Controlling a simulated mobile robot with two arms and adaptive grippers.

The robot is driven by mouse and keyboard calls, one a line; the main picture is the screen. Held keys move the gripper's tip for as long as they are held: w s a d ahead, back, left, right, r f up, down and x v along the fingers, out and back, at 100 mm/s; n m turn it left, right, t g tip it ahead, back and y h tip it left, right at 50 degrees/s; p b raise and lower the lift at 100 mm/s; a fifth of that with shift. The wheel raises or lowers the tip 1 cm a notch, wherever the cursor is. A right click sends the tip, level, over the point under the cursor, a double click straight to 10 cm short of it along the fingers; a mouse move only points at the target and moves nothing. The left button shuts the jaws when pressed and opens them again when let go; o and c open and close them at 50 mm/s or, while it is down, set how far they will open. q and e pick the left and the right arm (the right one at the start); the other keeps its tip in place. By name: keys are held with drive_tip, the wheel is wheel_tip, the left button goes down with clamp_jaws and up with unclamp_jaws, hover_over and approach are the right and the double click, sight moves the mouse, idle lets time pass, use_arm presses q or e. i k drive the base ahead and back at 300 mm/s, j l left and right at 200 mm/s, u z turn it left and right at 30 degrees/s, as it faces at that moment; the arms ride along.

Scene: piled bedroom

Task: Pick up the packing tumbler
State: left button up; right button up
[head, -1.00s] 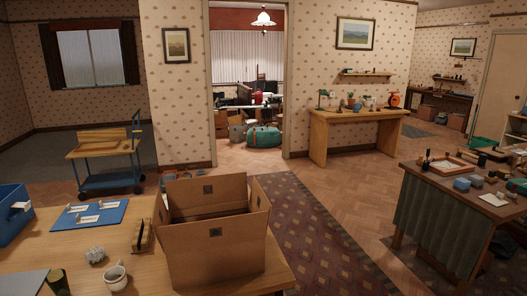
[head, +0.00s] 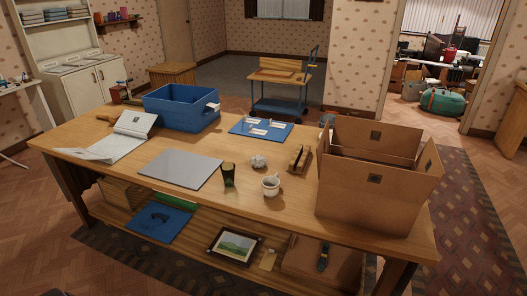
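A dark green tumbler (head: 228,175), likely the packing tumbler, stands upright on the wooden table (head: 110,185). It is just right of a grey flat mat (head: 180,169) and left of a white mug (head: 271,186). A crumpled pale object (head: 259,161) lies behind it to the right. Nothing covers the tumbler. Neither of my grippers can be made out in the head view.
An open cardboard box (head: 365,196) stands at the table's right end. A blue bin (head: 182,108), a blue board (head: 261,129) and a brown holder (head: 299,158) are also on top. The lower shelf holds a framed picture (head: 233,245). Patterned rug lies right.

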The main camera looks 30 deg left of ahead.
sight(227, 169)
drive_tip(key=u, duration=1.3)
